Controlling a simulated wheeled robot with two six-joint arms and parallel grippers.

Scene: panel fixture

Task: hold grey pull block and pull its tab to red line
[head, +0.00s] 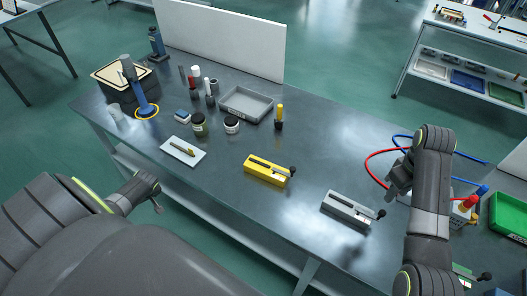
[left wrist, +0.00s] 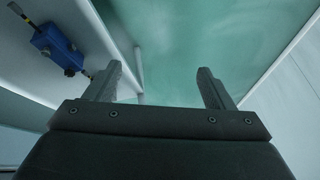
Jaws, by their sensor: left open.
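The grey pull block (head: 345,209) lies on the dark table at the right, with a dark slot along its top. Its tab, with a black knob (head: 381,213), sticks out at the right end. No red line can be made out on it at this size. My right gripper (head: 396,188) hangs above the table, just behind and right of the grey block and apart from it; its fingers are too unclear to tell their opening. My left gripper (head: 156,205) is off the table's front edge; in the left wrist view its fingers (left wrist: 160,88) are apart and empty.
A similar yellow block (head: 266,170) lies left of the grey one. A white plate (head: 183,151), jars (head: 199,125) and a grey tray (head: 246,104) stand farther left. Red (head: 369,164) and blue hoses curve behind my right gripper. A green bin (head: 508,216) is far right.

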